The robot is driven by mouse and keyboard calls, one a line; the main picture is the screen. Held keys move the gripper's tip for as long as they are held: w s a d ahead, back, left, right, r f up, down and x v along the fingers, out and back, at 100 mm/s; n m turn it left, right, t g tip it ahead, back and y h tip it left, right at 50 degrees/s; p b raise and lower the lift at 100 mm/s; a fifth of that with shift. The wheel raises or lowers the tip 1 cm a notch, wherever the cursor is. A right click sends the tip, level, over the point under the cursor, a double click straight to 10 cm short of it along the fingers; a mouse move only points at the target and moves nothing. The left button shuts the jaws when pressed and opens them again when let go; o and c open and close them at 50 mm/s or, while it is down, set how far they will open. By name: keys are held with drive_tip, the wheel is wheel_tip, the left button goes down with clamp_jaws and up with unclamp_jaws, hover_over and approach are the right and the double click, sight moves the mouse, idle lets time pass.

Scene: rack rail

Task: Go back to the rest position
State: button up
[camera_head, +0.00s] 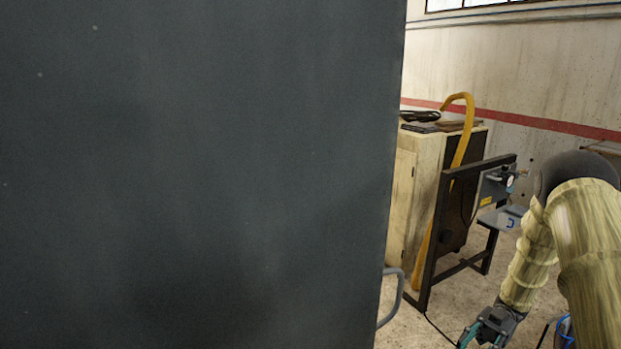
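My gripper (482,338) is at the bottom of the head view, right of centre, at the end of my bent arm. My arm comes in from the right edge and points downward. Only the upper part of the gripper shows, with teal finger parts cut off by the lower edge. I cannot tell whether it is open or shut, or whether it holds anything.
A large dark grey panel (200,170) fills the left and middle, close by. A grey handle (396,297) sits at its lower right edge. Behind stand a dark metal frame (438,235), a cream cabinet (403,200) and a yellow hose (462,150). Some floor shows between.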

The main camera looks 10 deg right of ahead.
drive_tip(key=w+a+f+m+t+y, duration=0.1)
drive_tip(key=w+a+f+m+t, duration=0.35)
drive_tip(key=a, duration=0.45)
drive_tip(key=w+a+f+m+t, duration=0.3)
drive_tip(key=a+f+t, duration=0.25)
drive_tip(key=a, duration=0.25)
drive_tip(key=a+f+m+t+h, duration=0.5)
drive_tip(key=a+f+m+t, duration=0.1)
drive_tip(key=a+f+m, duration=0.15)
drive_tip(key=s+f+m+g+h, duration=0.2)
drive_tip(key=s+f+m+h, duration=0.5)
drive_tip(key=s+f, duration=0.55)
drive_tip(key=s+d+m+g+h, duration=0.2)
drive_tip(key=s+g+h, duration=0.2)
drive_tip(key=s, duration=1.5)
drive_tip(key=shift+d+f+g+h, duration=0.4)
drive_tip(key=shift+g, duration=0.2)
